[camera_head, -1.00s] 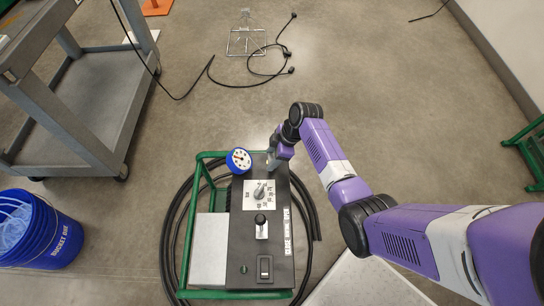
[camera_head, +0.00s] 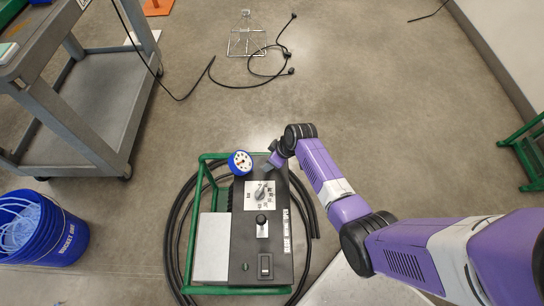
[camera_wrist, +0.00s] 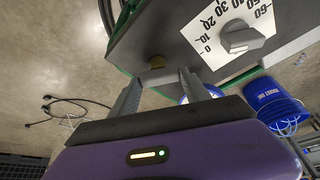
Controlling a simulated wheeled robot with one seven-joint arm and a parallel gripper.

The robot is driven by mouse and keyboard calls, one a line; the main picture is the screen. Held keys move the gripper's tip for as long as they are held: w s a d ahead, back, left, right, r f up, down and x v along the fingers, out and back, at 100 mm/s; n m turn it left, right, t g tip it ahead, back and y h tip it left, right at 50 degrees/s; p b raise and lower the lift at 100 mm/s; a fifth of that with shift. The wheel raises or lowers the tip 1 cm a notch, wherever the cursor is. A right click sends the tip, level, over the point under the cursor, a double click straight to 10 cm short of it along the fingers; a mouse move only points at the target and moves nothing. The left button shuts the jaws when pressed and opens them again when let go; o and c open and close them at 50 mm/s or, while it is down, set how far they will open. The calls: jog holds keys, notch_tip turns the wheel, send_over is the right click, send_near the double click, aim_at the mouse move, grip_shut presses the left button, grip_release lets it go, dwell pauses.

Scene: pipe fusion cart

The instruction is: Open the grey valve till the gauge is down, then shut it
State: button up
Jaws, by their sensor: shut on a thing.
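The pipe fusion unit (camera_head: 240,245) is a dark box in a green frame. A blue-rimmed gauge (camera_head: 240,162) stands at its far left corner; its needle is too small to read surely. My gripper (camera_head: 268,168) is low at the unit's far edge, right of the gauge.
A numbered dial with a grey knob (camera_wrist: 240,38) is close to my gripper. A black-knobbed lever (camera_head: 261,220) and a switch (camera_head: 265,266) are nearer. Black hose (camera_head: 172,235) surrounds the unit. A grey cart (camera_head: 95,110) and blue bucket (camera_head: 42,228) stand left.

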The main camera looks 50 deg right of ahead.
jog(key=m, duration=0.1)
jog(key=m+h+p, duration=0.1)
jog(key=m, duration=0.1)
jog(key=m+h+p, duration=0.1)
jog(key=m, duration=0.1)
jog(key=shift+a, duration=0.25)
jog(key=m+h, duration=0.1)
jog(key=m, duration=0.4)
jog(key=shift+g+h, duration=0.4)
jog(key=shift+m, duration=0.4)
jog(key=o, duration=1.4)
jog(key=p+v, duration=0.2)
jog(key=v, duration=0.5)
jog(key=shift+a+r+p, duration=0.2)
jog(key=shift+r+p, duration=0.1)
jog(key=shift+p, duration=0.1)
